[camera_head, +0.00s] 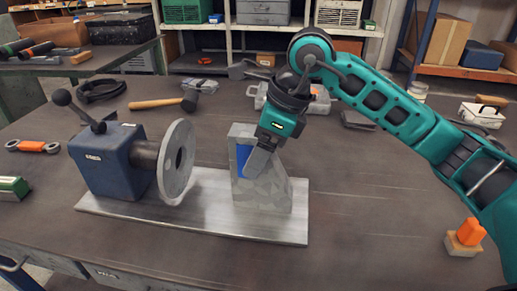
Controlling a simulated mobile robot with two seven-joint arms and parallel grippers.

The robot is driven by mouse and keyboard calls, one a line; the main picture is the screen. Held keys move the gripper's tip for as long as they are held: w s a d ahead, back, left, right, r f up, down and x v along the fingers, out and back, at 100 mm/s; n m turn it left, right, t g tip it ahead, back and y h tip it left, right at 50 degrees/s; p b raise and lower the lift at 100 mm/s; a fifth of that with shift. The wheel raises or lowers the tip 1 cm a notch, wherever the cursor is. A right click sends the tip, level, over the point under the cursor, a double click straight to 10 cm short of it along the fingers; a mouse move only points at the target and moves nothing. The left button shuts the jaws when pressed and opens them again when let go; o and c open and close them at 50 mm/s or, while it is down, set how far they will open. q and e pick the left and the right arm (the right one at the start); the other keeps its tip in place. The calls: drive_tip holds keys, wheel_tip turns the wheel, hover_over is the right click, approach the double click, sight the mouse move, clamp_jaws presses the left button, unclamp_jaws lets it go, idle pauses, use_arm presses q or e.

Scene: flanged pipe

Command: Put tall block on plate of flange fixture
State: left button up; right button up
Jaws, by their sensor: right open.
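The flange fixture is a blue housing (103,165) with a black ball-ended lever and a round grey flange disc (178,165) facing right. It stands on the left of a flat silver base plate (205,210). The tall block (265,195) is mottled grey and stands upright at the right part of that plate, apart from the disc. A blue patch shows on its upper left face. My right gripper (258,160) is open at the block's upper part, reaching down from above. Its fingers hide part of the block; I cannot tell whether they touch it. My left gripper is out of view.
Behind the fixture lie a mallet (165,103), a black coiled cable (101,90) and a grey case (318,100). An orange piece on a small block (465,238) sits at right. The tabletop (370,215) is clear right of the base plate.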

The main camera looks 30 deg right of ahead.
sight(283, 174)
drive_tip(key=p+v, duration=0.1)
drive_tip(key=v, duration=1.1)
